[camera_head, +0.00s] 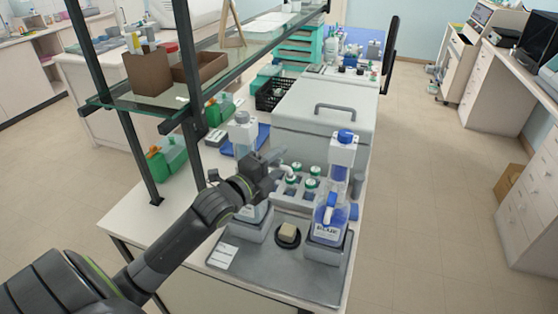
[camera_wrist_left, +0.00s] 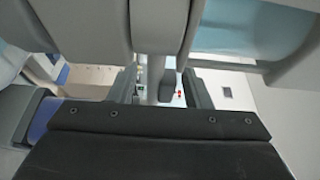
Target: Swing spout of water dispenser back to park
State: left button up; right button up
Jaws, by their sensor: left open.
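A dispenser with a grey cap (camera_head: 242,118) stands at the left of the grey tray (camera_head: 285,268); I take it for the water dispenser. My left gripper (camera_head: 274,170) is in front of its middle and hides much of it. A short pale piece, perhaps its spout (camera_head: 288,168), shows at the fingertips. In the left wrist view the left gripper (camera_wrist_left: 167,90) is open, with a grey bar (camera_wrist_left: 165,82) between its fingers; contact cannot be told. My right gripper is not in view.
A blue-capped dispenser (camera_head: 329,210) with a label stands at the tray's right. Several green-capped bottles (camera_head: 309,183) stand in a grey rack behind. A small beige block (camera_head: 288,231) sits on a dark round holder. A grey box (camera_head: 322,118) and shelf post (camera_head: 180,100) bound the space.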

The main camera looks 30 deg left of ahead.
pick_arm(q)
jog(key=shift+w, duration=0.25)
grip_shut()
jog(key=shift+s, duration=0.1)
dwell(0.3)
